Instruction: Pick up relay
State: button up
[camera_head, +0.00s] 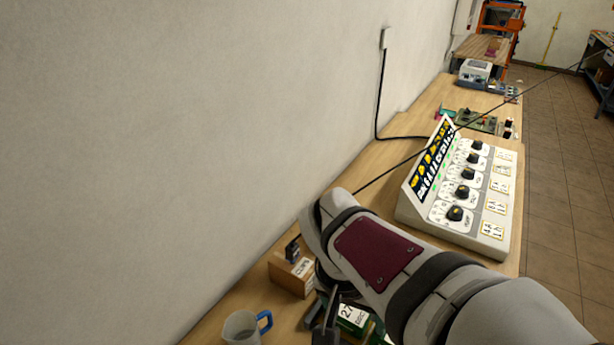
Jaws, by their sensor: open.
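I cannot pick out a relay with certainty. A small dark blue block (292,250) is at the top of a brown cardboard box (288,276) with a white label, left of my arm; I cannot tell whether it is the relay. My gripper (326,328) shows only in part as dark pieces at the bottom edge, below my wrist, and is open. It is right of the box and close to a green item (352,318) marked 27 DEC. My arm hides much of the bench there, and I see nothing held.
A grey mug (241,329) with a blue handle stands at the bottom left. A large sloped console (462,195) with black knobs stands beyond my arm on the wooden bench (400,150). A wall runs along the left. A dark cable (377,110) hangs from an outlet.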

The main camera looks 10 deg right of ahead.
jog(key=w+d+f+m+t+h, duration=0.1)
jog(key=w+f+t+h, duration=0.15)
jog(key=w, duration=1.15)
jog(key=w+f+t+h, duration=0.1)
jog(key=w+f+t, duration=0.25)
jog(key=w, duration=1.15)
jog(key=x, duration=1)
jog(key=s+d+x, duration=0.1)
jog(key=x, duration=0.4)
jog(key=shift+f, duration=0.25)
grip_shut()
